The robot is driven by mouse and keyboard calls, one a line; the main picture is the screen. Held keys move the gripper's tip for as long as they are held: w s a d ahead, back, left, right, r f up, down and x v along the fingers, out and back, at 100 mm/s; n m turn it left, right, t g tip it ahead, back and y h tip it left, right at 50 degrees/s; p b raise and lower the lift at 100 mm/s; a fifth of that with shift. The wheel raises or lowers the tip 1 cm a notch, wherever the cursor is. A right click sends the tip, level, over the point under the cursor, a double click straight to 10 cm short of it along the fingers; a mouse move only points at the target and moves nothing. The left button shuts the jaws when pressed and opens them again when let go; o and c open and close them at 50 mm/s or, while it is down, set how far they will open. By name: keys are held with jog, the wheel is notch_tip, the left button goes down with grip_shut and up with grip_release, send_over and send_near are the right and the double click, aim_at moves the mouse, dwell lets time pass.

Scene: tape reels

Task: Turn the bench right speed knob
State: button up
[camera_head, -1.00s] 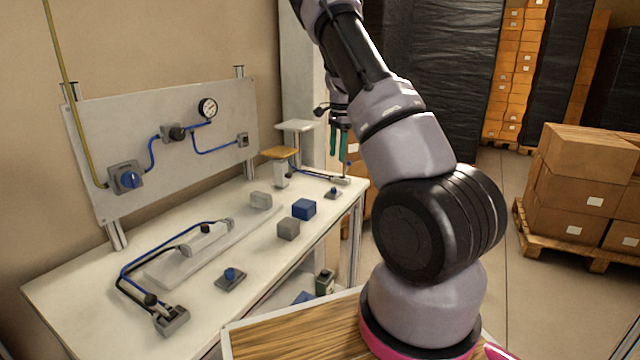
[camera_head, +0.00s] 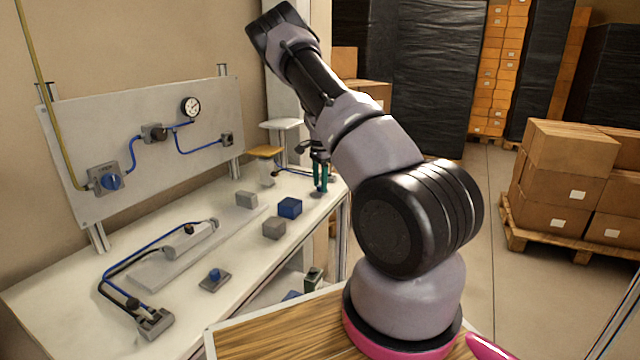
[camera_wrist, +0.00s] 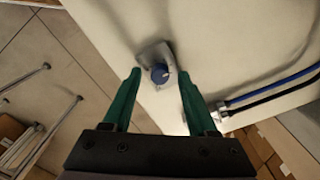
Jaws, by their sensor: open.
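The bench right speed knob (camera_wrist: 159,73) is a blue round knob with a light pointer mark on a small grey plate (camera_wrist: 152,55), seen in the wrist view near the bench edge. My gripper (camera_wrist: 160,82) is open, with its two green fingers on either side of the knob in that view. How high the fingertips are above the knob is hard to tell. In the head view my gripper (camera_head: 320,186) hangs fingers-down over the right end of the white bench (camera_head: 70,290) and largely hides that knob.
Another blue knob (camera_head: 214,275) sits on a plate at the bench front. Blue (camera_head: 289,207) and grey (camera_head: 274,228) blocks stand mid-bench, left of my gripper. Blue and black hoses (camera_wrist: 275,92) run beside one finger. An upright panel (camera_head: 90,130) stands behind.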

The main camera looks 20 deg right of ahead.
grip_shut()
jog(key=shift+n, duration=0.3)
jog(key=n, duration=0.3)
jog(key=shift+n, duration=0.3)
jog(key=n, duration=0.4)
jog(key=shift+w, duration=0.1)
jog(key=n, duration=0.5)
jog(key=shift+a+n, duration=0.1)
jog(key=shift+n, duration=1.9)
